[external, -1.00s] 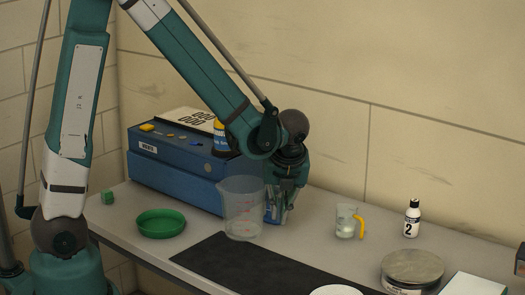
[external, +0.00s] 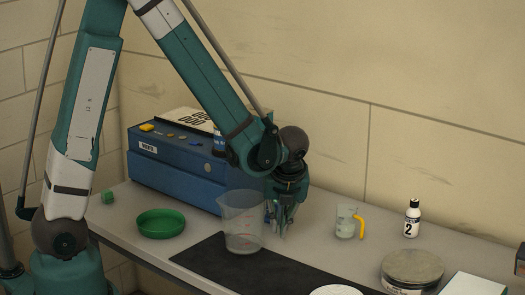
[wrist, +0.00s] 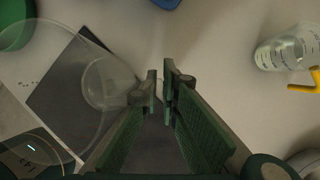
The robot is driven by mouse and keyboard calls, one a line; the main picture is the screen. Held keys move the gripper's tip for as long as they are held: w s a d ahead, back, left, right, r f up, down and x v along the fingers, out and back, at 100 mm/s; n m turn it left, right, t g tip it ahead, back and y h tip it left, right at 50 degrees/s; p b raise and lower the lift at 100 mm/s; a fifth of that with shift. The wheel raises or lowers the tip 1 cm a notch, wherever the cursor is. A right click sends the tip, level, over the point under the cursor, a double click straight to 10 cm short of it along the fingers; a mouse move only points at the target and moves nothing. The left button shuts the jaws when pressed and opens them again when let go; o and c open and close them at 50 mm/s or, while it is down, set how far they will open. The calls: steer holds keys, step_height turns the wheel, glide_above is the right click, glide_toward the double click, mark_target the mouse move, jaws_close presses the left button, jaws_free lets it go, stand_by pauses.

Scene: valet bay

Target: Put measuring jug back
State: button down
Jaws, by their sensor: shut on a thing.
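The measuring jug (external: 240,225) is large and clear, with red markings. In the external view it is upright, or nearly so, at the left part of the black mat (external: 285,270). I cannot tell whether its base touches the surface. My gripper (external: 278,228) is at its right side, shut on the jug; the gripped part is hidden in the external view. In the wrist view the clear jug (wrist: 78,90) lies left of my gripper (wrist: 160,85), whose fingertips are close together with a narrow gap.
A clear vessel with a yellow handle (external: 345,221) stands to the right, with a bottle marked 2 (external: 412,219) beyond it. A green bowl (external: 161,223) is at left, a blue case (external: 170,182) behind. A round tin (external: 412,268) is front right.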

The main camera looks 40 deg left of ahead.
steer(key=shift+f, duration=0.4)
steer(key=shift+f, duration=0.1)
steer(key=c, duration=2.6)
jaws_free()
steer(key=shift+r, duration=0.2)
steer(key=shift+p+v, duration=0.45)
steer(key=shift+v, duration=5.5)
steer(key=shift+s, duration=0.15)
